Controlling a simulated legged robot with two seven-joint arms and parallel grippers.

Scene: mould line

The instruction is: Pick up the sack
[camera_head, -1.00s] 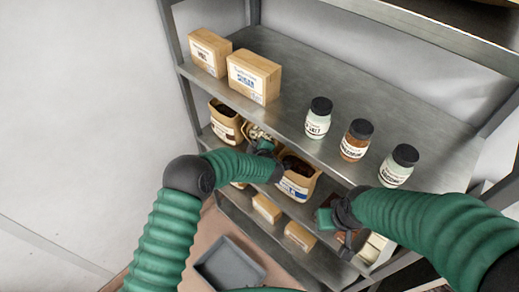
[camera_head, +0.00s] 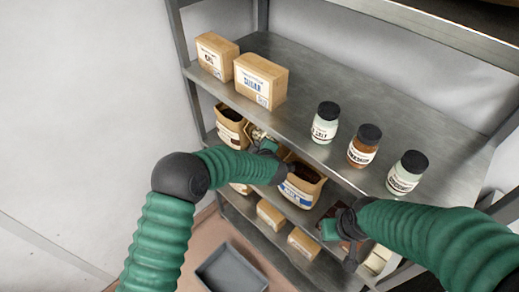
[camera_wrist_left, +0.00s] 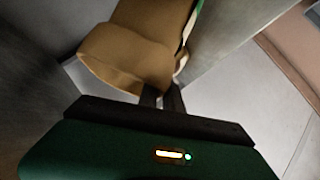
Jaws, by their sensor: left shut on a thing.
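Open brown paper sacks stand on the shelf below the top one in the head view. The middle sack (camera_head: 251,132), with pale contents, is partly hidden by my left gripper (camera_head: 262,142). That gripper is shut on a brown paper sack (camera_wrist_left: 135,50) in the left wrist view, its dark fingers (camera_wrist_left: 161,96) at the sack's lower edge. It appears to be the middle sack; its label is hidden from me. My right gripper (camera_head: 335,228) is at the front of the shelves to the right; its fingers are too hidden to read.
A dark-filled sack (camera_head: 229,128) stands left and another (camera_head: 303,184) right, close by. Boxes (camera_head: 260,80) and jars (camera_head: 325,123) stand on the shelf above. Small boxes (camera_head: 270,214) lie on a lower shelf. A grey tray (camera_head: 232,272) is on the floor.

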